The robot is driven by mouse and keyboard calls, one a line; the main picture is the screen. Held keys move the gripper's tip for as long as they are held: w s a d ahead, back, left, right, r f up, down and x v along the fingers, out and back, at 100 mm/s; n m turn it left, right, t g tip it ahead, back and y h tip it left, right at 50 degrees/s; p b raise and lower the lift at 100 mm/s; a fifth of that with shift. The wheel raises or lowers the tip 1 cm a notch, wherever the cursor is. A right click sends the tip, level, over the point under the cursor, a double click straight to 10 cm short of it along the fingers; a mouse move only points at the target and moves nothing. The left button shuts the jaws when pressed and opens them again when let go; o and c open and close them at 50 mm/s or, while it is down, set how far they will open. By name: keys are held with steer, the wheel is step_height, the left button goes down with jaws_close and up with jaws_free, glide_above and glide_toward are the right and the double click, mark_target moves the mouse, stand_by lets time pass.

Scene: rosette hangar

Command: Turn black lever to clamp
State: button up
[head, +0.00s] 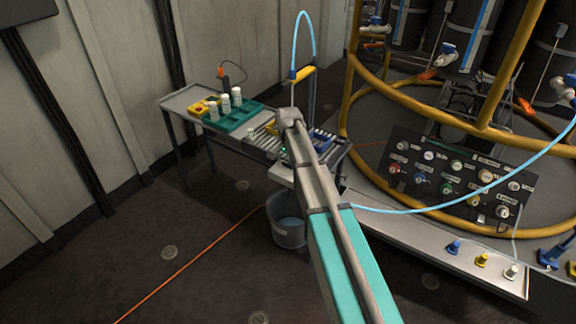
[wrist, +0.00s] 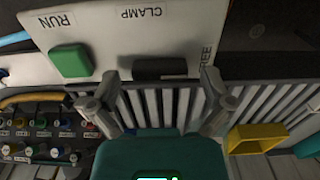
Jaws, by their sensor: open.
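The black lever (wrist: 160,68) shows in the wrist view as a dark bar on a pale panel (wrist: 185,25). It lies sideways below the word CLAMP, with a partly hidden label ending in "REE" to its right. My gripper (wrist: 152,82) is open, with one finger near each end of the lever. I cannot tell whether either finger touches it. In the head view my arm hides the lever and most of the gripper over the bench (head: 180,101).
A green button (wrist: 71,61) under the word RUN sits left of the lever. A yellow bin (wrist: 254,138) lies right of my gripper. A teal tray (head: 232,118) with white containers stands on the bench. A grey bucket (head: 287,232) and a yellow railing (head: 395,88) are close by.

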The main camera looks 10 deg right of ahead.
stand_by(0.3)
steer(key=c, duration=1.1)
steer(key=shift+o, duration=0.2)
steer(key=shift+n, duration=0.3)
steer(key=n, duration=0.3)
steer(key=shift+s+a, duration=0.1)
steer(key=shift+s, duration=0.1)
steer(key=n, duration=0.4)
steer(key=shift+s+a+n, duration=0.1)
steer(key=shift+s+n, duration=0.15)
steer(key=shift+n, duration=0.15)
steer(key=n, duration=0.4)
steer(key=shift+s, duration=0.2)
steer(key=n, duration=0.5)
steer(key=shift+s+n, duration=0.2)
steer(key=shift+n, duration=0.1)
